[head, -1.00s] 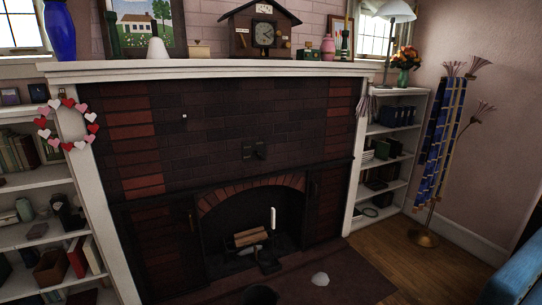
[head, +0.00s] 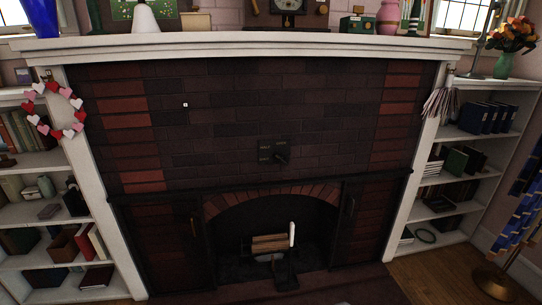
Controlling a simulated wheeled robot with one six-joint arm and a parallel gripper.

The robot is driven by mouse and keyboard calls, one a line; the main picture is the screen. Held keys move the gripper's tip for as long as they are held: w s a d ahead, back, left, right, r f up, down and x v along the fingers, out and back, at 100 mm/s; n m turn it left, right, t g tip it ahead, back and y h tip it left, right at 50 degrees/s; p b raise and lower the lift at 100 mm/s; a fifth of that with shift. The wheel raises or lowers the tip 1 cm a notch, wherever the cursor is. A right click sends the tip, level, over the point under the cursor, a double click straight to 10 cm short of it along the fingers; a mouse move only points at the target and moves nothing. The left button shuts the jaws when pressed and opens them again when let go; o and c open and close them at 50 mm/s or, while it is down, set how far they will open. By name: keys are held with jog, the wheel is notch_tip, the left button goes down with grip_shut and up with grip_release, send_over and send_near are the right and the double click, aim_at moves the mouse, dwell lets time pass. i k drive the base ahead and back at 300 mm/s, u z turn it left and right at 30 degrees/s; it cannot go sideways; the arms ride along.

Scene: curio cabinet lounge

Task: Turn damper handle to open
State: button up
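The damper handle (head: 282,158) is a small dark knob or lever on the brick front above the firebox, in the middle of the head view. Small marks that I cannot read sit beside it on the dark brick. Its exact setting is hard to tell at this size. The fireplace (head: 270,240) below has an arched brick opening with logs (head: 270,243) inside. My gripper is not in view.
A white mantel (head: 240,45) runs across the top, with a clock and ornaments on it. White bookshelves flank the fireplace, the left one (head: 35,160) and the right one (head: 465,188). A heart garland (head: 53,118) hangs at the left. Wooden floor (head: 425,275) shows at lower right.

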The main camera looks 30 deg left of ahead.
aim_at(280, 158)
jog(key=u, duration=0.65)
jog(key=i, duration=0.95)
jog(key=u, duration=1.45)
jog(key=i, duration=0.35)
jog(key=u, duration=0.15)
